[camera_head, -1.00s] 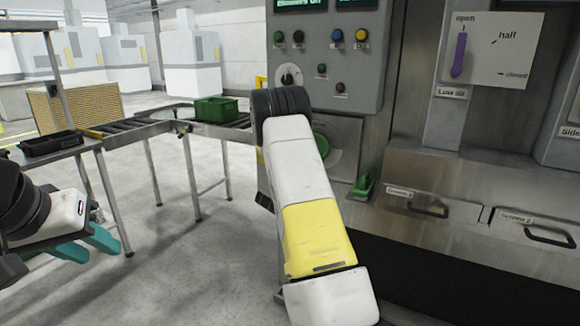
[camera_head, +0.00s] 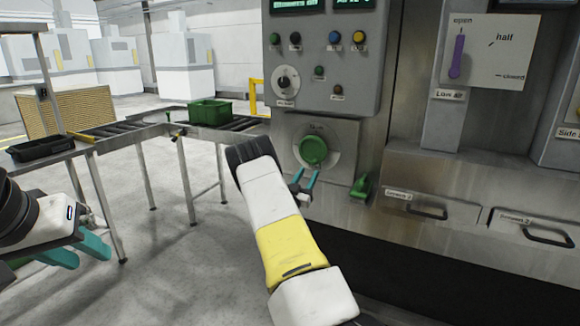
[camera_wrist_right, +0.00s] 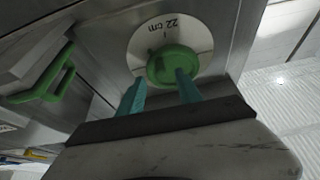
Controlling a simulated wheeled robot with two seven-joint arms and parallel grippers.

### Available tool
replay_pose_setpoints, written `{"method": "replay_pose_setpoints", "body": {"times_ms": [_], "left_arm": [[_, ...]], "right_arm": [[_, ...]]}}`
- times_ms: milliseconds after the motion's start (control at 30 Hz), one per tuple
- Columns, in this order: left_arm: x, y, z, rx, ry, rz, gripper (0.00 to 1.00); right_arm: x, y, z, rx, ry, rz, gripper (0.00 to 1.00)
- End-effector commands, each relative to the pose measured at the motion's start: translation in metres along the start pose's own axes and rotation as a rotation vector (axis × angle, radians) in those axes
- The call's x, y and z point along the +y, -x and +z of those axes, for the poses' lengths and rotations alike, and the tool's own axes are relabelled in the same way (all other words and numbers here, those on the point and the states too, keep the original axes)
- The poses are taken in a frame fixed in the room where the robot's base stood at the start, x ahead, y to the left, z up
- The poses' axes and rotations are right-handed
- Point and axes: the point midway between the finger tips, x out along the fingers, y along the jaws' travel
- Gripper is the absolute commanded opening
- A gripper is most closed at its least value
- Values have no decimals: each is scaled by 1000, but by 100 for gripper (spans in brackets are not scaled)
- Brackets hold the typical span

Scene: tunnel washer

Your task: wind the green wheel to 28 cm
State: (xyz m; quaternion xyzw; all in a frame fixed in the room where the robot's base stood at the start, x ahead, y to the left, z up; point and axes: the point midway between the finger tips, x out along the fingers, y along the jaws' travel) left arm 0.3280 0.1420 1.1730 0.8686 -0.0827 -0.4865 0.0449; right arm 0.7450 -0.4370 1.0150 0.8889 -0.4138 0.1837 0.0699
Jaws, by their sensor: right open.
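The green wheel (camera_head: 313,151) is a round knob on a pale dial on the washer's front. In the right wrist view the green wheel (camera_wrist_right: 172,64) sits under a dial reading of 22 cm, seen upside down. My right gripper (camera_head: 304,178) is just below the wheel, its teal fingers apart and pointing up at it. In the right wrist view my right gripper (camera_wrist_right: 160,85) has one fingertip overlapping the wheel's edge and the other to the lower left; contact cannot be told. My left gripper (camera_head: 80,250) is open and empty at the far left.
A green lever handle (camera_head: 361,188) sticks out right of the dial. Above is a panel of buttons and a black knob (camera_head: 285,80). Drawers with handles (camera_head: 428,211) lie to the right. A roller conveyor with a green crate (camera_head: 210,112) stands back left.

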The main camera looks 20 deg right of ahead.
Motion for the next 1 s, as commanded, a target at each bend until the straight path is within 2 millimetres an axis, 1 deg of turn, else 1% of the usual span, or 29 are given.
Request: {"method": "replay_pose_setpoints", "body": {"times_ms": [33,100,300,467,700,867,900,933,1000], "left_arm": [[0,0,0,0,0,0,36],[0,0,0,0,0,0,36],[0,0,0,0,0,0,36],[0,0,0,0,0,0,36],[0,0,0,0,0,0,36],[0,0,0,0,0,0,36],[0,0,0,0,0,0,36],[0,0,0,0,0,0,36],[0,0,0,0,0,0,36]], "right_arm": [[0,-9,-1,3,-2,1,41],[0,-22,-1,3,-3,1,41],[0,-48,0,1,-3,1,41],[0,-57,0,-1,-3,0,41],[0,-57,0,-2,-3,-1,41],[0,-57,0,-2,-4,0,10],[0,-57,0,-2,-4,0,2],[0,-57,0,-2,-4,0,0],[0,-57,0,-2,-4,0,0]]}}
